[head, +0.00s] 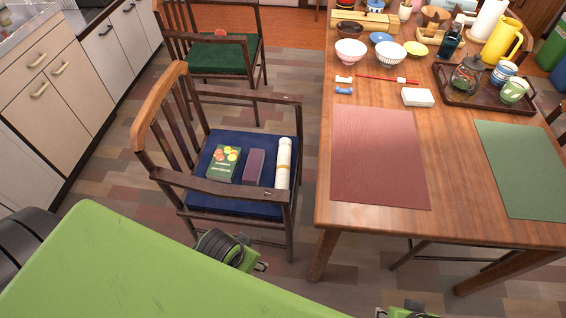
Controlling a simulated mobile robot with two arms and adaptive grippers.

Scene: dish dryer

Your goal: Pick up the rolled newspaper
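The rolled newspaper (283,163) is a pale cylinder lying lengthwise on the blue seat cushion (225,199) of the nearer wooden chair. It lies along the right side of the seat, beside a dark purple box. My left gripper (260,267) is low in front of this chair, apart from the newspaper; its fingers are small and partly hidden, so its opening is unclear. My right gripper (405,314) shows only in part at the bottom edge, far from the newspaper, and its fingers are cut off.
A green box (223,162) and the purple box (254,167) share the seat. The chair's armrest (225,188) crosses before them. The wooden table (460,214) stands close on the right, with placemats, bowls and a tray (480,101). A second chair (215,55) is behind.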

